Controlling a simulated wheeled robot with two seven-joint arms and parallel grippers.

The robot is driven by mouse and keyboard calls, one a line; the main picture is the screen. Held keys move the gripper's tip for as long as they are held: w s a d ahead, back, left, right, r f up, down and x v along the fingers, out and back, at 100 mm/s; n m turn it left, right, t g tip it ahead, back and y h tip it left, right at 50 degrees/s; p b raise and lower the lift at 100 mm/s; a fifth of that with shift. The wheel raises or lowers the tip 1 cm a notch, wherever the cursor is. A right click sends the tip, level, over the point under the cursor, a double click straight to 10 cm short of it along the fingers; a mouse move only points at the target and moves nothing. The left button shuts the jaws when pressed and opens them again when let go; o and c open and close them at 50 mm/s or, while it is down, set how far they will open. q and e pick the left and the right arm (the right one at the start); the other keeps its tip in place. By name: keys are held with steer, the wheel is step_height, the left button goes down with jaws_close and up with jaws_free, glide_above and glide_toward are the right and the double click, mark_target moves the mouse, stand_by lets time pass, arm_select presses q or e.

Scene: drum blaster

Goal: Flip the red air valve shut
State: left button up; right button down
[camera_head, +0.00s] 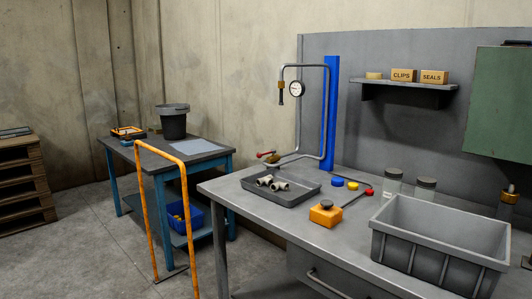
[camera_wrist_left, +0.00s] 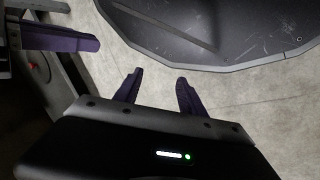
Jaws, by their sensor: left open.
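The red air valve handle (camera_head: 266,154) is small in the head view, on the pipe fitting at the back left of the grey workbench. Its brass body (camera_head: 274,158) sits beside it, low on the grey pipe. The handle looks roughly sideways, its red end pointing left; its exact setting is too small to tell. No gripper shows in the head view. My left gripper (camera_wrist_left: 157,85) shows in the left wrist view, with its two dark purple fingers apart and nothing between them. It is over bare floor, away from the valve.
A dark tray (camera_head: 281,194) with pipe fittings lies just in front of the valve. A pressure gauge (camera_head: 297,89) hangs above it. A large grey bin (camera_head: 440,235) stands at the bench's right. An orange rail (camera_head: 190,240) stands left of the bench.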

arm_select(q)
step_height(320, 180, up, 21)
steer(key=p, duration=2)
steer(key=shift+p, duration=0.35)
jaws_close()
steer(key=shift+f, duration=0.15)
